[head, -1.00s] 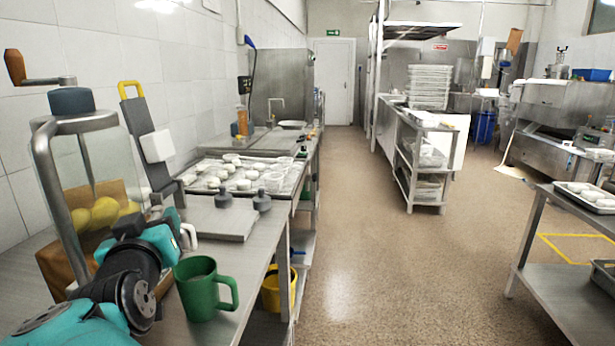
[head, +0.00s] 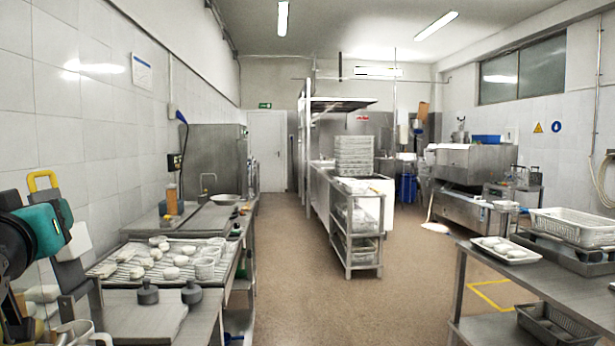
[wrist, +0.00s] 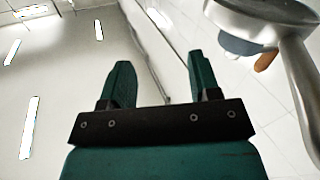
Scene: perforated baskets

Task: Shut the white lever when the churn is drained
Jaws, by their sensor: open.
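The churn's metal frame (wrist: 297,75) shows at the upper right of the wrist view, with a grey-blue cap and a brown crank grip. My gripper (wrist: 160,75) is open and empty, with its fingers apart beside the frame and pointing at bare wall and ceiling. In the head view my teal arm (head: 45,232) is raised at the left edge, and its fingertips cannot be made out. The churn's body is cut off or hidden there, so its level cannot be seen. A pale curved handle (head: 101,337) shows at the bottom left; I cannot tell whether it is the white lever.
A yellow-handled grey stand with a white block (head: 76,238) is close beside my arm. A wire rack (head: 112,268) with white rounds and two grey weights (head: 191,292) are on the left counter. The floor aisle (head: 290,290) is clear. A steel table (head: 520,285) stands at right.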

